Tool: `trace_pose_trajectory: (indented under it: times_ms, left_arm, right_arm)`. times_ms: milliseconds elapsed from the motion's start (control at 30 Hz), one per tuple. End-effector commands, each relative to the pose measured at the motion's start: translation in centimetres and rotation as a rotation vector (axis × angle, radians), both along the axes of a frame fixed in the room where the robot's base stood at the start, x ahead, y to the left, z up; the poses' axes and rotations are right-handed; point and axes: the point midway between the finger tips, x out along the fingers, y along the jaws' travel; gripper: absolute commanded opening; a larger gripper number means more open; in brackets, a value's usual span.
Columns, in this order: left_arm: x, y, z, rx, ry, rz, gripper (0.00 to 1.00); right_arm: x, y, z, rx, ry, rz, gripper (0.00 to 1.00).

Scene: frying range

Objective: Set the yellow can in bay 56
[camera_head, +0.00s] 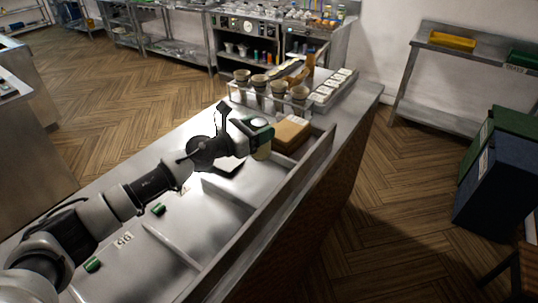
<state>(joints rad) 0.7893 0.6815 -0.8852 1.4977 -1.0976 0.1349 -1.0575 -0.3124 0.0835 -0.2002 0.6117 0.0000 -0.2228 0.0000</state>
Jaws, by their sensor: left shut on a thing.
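My left arm reaches in from the left over the steel counter. Its gripper (260,135) is shut on a pale yellow rounded thing (262,153), which fits the yellow can; the gripper hides much of it. It is beside a tan box (291,134), and I cannot tell whether it touches the counter. Low dividers (228,193) split the counter into bays. A white bay label (123,240) has a number ending in 6; its first digit is unclear. A second label (183,190) is too small to read. My right gripper is out of view.
Small green cans (158,209) lie on the counter, one more at lower left (92,264). A dark flat patch (230,167) is under my wrist. Several cups in a rack (260,83) and white containers (335,87) stand at the far end. A raised ledge (290,190) runs along the right.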

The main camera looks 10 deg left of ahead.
Motion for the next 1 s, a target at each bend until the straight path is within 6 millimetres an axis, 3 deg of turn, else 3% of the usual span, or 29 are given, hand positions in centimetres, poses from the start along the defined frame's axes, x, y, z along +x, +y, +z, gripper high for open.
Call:
trace_pose_trajectory:
  times_ms: [33, 167, 300, 500, 667, 1000]
  left_arm:
    - [-0.9, -1.0, -0.3, -0.004, 0.005, -0.003, 0.24]
    - [-2.5, -2.9, -1.9, -0.003, 0.003, -0.001, 0.24]
    - [-3.4, -4.0, -3.0, -0.003, 0.0, 0.001, 0.24]
    - [-3.6, -4.2, -5.6, -0.004, 0.003, 0.003, 0.24]
    - [-3.6, -4.2, -7.4, -0.003, 0.001, 0.002, 0.24]
    - [-3.5, -4.1, -7.5, -0.001, -0.001, 0.002, 0.24]
  right_arm:
    - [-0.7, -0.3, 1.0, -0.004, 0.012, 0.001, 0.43]
    - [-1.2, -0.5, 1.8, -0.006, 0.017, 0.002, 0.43]
    - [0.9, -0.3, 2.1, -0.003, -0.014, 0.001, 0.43]
    - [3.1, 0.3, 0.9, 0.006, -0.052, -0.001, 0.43]
    - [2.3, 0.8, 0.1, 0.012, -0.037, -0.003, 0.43]
    - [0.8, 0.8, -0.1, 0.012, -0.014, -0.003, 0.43]
